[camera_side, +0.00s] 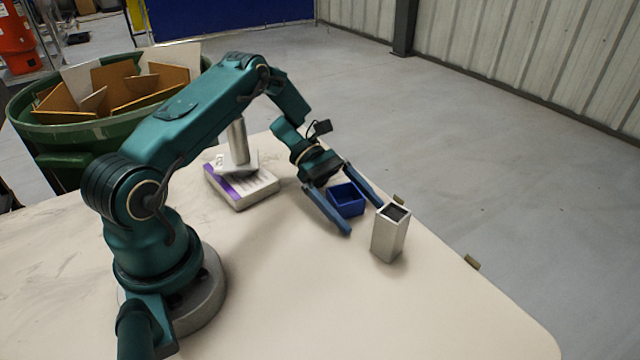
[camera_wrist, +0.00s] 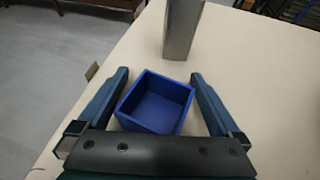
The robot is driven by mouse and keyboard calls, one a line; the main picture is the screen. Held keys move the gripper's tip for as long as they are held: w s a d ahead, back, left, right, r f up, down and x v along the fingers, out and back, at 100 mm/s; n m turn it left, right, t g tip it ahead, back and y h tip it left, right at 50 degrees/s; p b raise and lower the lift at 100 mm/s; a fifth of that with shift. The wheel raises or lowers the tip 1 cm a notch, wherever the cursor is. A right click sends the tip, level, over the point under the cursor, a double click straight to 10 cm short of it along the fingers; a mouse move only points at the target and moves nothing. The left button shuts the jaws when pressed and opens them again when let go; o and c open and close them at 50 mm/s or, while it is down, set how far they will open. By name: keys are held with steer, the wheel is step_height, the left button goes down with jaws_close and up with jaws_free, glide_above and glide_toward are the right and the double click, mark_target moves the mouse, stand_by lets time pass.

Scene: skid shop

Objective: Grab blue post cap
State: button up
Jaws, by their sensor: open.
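The blue post cap (camera_side: 346,199) is a small square open-topped box on the table in the side view. In the wrist view the blue post cap (camera_wrist: 156,103) lies between the two fingers, with its hollow side up. My gripper (camera_side: 364,218) is open, with one finger on each side of the cap. In the wrist view my gripper (camera_wrist: 160,75) shows a gap between each finger and the cap. The gripper holds nothing. The near edge of the cap is partly hidden by the gripper body in the wrist view.
A square metal post (camera_side: 388,236) stands upright just beyond the fingertips, also in the wrist view (camera_wrist: 181,30). A white and purple box (camera_side: 243,192) with a metal piece (camera_side: 237,143) on it sits behind. The table (camera_side: 430,310) is clear at front right.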

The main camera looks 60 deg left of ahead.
steer(key=c, duration=1.1)
steer(key=shift+o, duration=0.2)
